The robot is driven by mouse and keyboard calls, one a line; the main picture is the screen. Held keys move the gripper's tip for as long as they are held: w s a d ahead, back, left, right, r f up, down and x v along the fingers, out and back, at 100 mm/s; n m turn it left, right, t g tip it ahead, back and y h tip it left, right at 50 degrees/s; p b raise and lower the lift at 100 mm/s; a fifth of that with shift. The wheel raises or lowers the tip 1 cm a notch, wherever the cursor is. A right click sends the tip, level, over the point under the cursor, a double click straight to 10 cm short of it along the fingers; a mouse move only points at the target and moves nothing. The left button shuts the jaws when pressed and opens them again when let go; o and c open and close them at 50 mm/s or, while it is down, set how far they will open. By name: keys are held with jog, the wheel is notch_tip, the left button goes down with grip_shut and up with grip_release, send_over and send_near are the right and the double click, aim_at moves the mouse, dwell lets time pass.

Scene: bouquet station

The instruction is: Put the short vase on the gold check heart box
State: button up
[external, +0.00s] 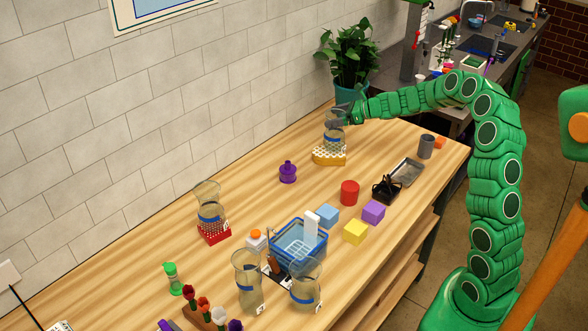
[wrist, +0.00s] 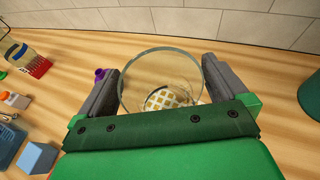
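The short vase (external: 334,133) is clear glass with a blue band. It stands upright over the gold check heart box (external: 329,157) near the far end of the table. Its base appears to be at the box top, but I cannot tell whether they touch. My gripper (external: 348,116) is at the vase's upper part. The gold and white check pattern shows through the glass below.
A purple bottle-like object (external: 288,172) stands left of the box. A potted plant (external: 350,55) is behind. Another vase (external: 207,203) is on a red box (external: 214,233). Two vases (external: 248,280) (external: 306,285) stand by a blue basket (external: 298,250). Table around the heart box is mostly clear.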

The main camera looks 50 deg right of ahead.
jog(key=shift+s+r, duration=0.1)
jog(key=shift+r, duration=0.05)
jog(key=v, duration=1.1)
jog(key=shift+s, duration=0.35)
jog(key=s+a+r+n+g+y, duration=0.1)
jog(key=s+a+n+g+y, duration=0.15)
jog(key=s+a+n, duration=0.7)
jog(key=s+a+r+n+g+y, duration=0.1)
jog(key=a+n+g, duration=0.3)
jog(key=a, duration=1.2)
jog(key=s+a+f+n+g+h, duration=0.1)
jog(key=s+a+f+n+g, duration=0.2)
jog(key=s, duration=0.4)
jog(key=s+a+n+g+h, duration=0.1)
jog(key=s+a+n+h, duration=0.1)
jog(key=s+n, duration=0.4)
jog(key=s+a+f+n+g+h, duration=0.1)
jog(key=s+a+f+n+g, duration=0.15)
jog(key=s, duration=0.55)
jog(key=s+d+n+h, duration=0.2)
jog(key=s+n, duration=0.1)
jog(key=s, duration=0.3)
jog(key=s+d+n+g+h, duration=0.1)
jog(key=s+d+n+h, duration=0.1)
jog(key=s, duration=0.4)
jog(key=shift+s+d+f+n+h, duration=0.3)
jog(key=shift+d+f+n, duration=0.2)
jog(key=shift+n, duration=0.3)
